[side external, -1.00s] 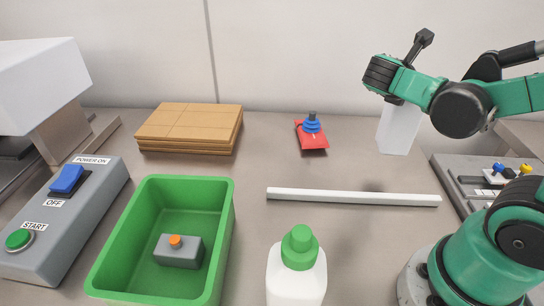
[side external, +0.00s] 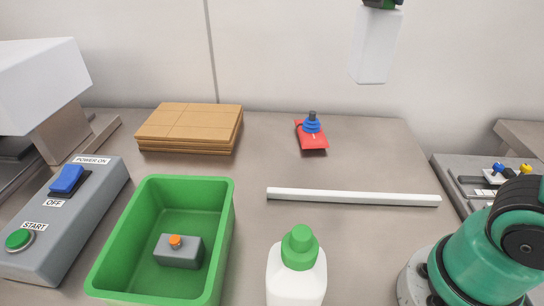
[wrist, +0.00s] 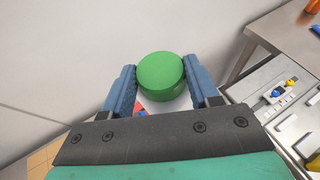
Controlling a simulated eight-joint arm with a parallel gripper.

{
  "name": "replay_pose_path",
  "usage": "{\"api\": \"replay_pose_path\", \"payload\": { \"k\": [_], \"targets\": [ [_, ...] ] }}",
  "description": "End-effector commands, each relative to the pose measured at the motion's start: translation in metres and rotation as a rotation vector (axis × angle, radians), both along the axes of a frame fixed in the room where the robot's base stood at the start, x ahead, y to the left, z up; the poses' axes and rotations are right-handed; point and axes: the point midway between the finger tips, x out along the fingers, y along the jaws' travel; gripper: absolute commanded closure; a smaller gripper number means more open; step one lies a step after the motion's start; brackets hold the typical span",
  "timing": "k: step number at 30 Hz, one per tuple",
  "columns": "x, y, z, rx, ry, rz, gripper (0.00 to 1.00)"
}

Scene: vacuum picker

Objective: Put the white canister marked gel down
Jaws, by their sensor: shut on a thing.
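A white canister (side external: 375,48) with a green cap hangs high above the back right of the worktop. No gel marking shows on its visible side. In the wrist view its round green cap (wrist: 161,75) sits between the two blue fingers of my gripper (wrist: 160,82). My gripper is shut on it. The canister is roughly upright and well clear of the surface. In the side view most of my gripper is cut off by the top edge.
A white bottle with a green cap (side external: 297,275) stands at the front. A white bar (side external: 353,198) lies across the middle right. A red vacuum picker (side external: 311,135), brown boards (side external: 190,128), a green bin (side external: 228,215) and a grey control box (side external: 70,225) are around. The worktop right of the picker is clear.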

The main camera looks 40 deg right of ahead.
Motion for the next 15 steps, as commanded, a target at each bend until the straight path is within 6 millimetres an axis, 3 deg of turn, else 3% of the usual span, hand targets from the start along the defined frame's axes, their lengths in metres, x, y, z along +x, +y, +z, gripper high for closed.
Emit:
{"api": "replay_pose_path", "payload": {
  "k": [3, 6, 12, 15],
  "targets": [
    [0.051, 0.044, 0.002, 0.001, 0.0, 0.189, 1.0],
    [0.084, 0.083, 0.002, 0.0, 0.0, 0.332, 1.0],
    [0.124, 0.146, -0.002, -0.003, -0.002, 0.53, 1.0],
    [0.132, 0.162, -0.005, -0.004, -0.004, 0.578, 1.0]
  ]
}}
